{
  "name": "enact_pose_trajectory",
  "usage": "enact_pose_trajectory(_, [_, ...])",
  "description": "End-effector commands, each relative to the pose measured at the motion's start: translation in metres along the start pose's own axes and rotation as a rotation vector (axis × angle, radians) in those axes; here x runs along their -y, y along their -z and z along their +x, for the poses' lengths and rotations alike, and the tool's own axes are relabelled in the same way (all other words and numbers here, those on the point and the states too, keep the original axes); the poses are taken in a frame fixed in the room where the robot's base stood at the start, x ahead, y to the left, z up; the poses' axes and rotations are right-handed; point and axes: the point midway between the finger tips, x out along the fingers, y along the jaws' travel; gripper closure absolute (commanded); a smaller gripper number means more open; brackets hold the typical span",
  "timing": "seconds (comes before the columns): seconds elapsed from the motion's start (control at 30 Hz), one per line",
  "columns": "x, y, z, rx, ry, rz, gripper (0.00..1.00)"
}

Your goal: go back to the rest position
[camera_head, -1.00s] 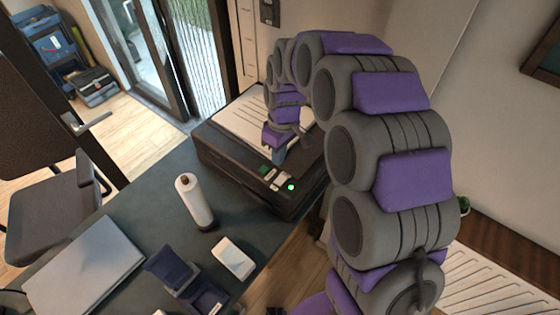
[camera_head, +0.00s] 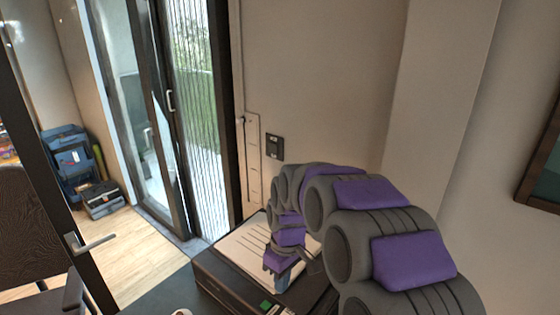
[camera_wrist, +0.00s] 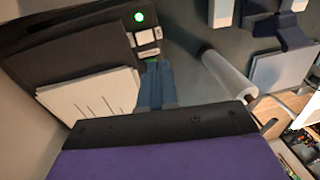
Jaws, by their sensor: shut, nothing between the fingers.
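My gripper (camera_head: 281,286) hangs from my purple and grey segmented arm over the black printer (camera_head: 222,284) in the head view. In the wrist view, the gripper's two blue-grey fingers (camera_wrist: 157,72) are together, with nothing between them. They point toward the printer's button panel, which also shows in the wrist view (camera_wrist: 75,65). I cannot tell whether the fingertips touch it. A green light (camera_wrist: 139,16) glows on the panel beside several pale buttons.
White paper (camera_head: 246,244) lies on the printer. In the wrist view a white cylinder (camera_wrist: 228,75) lies beyond the fingers. A wall and a glass door (camera_head: 150,110) are behind the printer. A blue tool cart (camera_head: 68,155) stands far left.

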Motion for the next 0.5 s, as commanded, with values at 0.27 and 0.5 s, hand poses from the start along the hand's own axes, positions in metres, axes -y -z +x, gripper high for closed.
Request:
enact_pose_trajectory(0.27, [0.03, -0.078, -0.029, 0.016, -0.004, 0.189, 1.0])
enact_pose_trajectory(0.5, [0.067, -0.156, -0.04, 0.042, -0.015, 0.402, 1.0])
